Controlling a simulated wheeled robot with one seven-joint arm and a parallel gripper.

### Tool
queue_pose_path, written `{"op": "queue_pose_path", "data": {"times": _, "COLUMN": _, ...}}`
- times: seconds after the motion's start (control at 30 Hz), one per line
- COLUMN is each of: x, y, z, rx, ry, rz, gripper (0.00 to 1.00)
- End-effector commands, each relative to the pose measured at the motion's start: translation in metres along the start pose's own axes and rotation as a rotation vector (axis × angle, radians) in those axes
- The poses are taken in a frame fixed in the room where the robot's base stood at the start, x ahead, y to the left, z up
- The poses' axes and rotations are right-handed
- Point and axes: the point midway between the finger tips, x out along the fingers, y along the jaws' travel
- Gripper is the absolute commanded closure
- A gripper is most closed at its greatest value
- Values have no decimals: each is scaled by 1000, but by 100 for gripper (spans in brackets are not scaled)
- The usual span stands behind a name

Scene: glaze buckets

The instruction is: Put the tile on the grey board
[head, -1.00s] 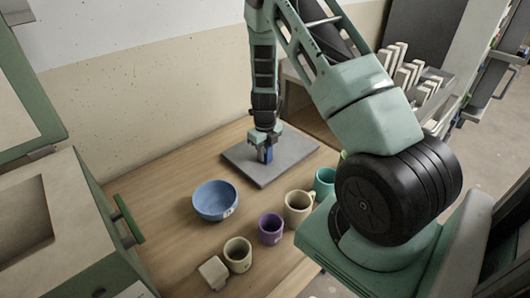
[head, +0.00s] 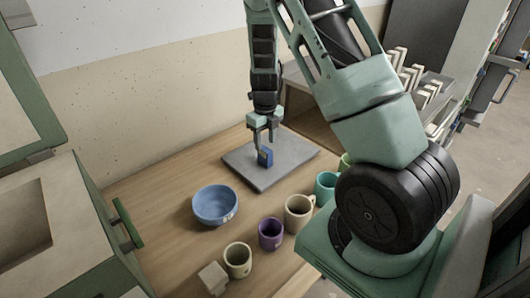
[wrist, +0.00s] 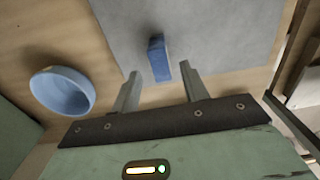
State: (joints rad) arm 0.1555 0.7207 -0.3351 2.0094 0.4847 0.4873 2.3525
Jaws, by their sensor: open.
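The blue tile (head: 265,157) stands upright on the grey board (head: 290,150), near the board's middle. My gripper (head: 264,140) is open and empty just above the tile, apart from it. In the wrist view the tile (wrist: 159,58) shows beyond and between the two spread fingers of my gripper (wrist: 158,80), with the grey board (wrist: 220,30) under it.
A blue bowl (head: 214,205) sits left of the board on the wooden table. A cream mug (head: 238,260), a purple mug (head: 271,234), a tan mug (head: 299,212) and a teal mug (head: 326,186) stand along the front. A pale block (head: 212,278) lies at the front left.

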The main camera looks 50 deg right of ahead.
Motion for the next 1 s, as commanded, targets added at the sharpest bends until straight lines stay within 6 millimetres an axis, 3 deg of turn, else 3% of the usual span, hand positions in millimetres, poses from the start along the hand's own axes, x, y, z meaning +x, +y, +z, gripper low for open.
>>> {"op": "queue_pose_path", "data": {"times": 0.1, "x": -23, "y": 0, "z": 1, "rx": -2, "ry": -3, "rz": -2, "gripper": 55}}
{"op": "queue_pose_path", "data": {"times": 0.33, "x": -45, "y": 2, "z": 0, "rx": -10, "ry": -1, "rz": 1, "gripper": 55}}
{"op": "queue_pose_path", "data": {"times": 0.47, "x": -55, "y": 31, "z": 1, "rx": -175, "ry": -6, "rz": 28, "gripper": 55}}
{"op": "queue_pose_path", "data": {"times": 0.57, "x": -69, "y": 84, "z": -3, "rx": -492, "ry": -23, "rz": 69, "gripper": 55}}
{"op": "queue_pose_path", "data": {"times": 0.73, "x": -102, "y": 193, "z": -36, "rx": -1259, "ry": -78, "rz": 130, "gripper": 55}}
{"op": "queue_pose_path", "data": {"times": 0.9, "x": -132, "y": 280, "z": -96, "rx": -2066, "ry": -140, "rz": 140, "gripper": 55}}
{"op": "queue_pose_path", "data": {"times": 1.0, "x": -147, "y": 315, "z": -141, "rx": -2544, "ry": -167, "rz": 121, "gripper": 55}}
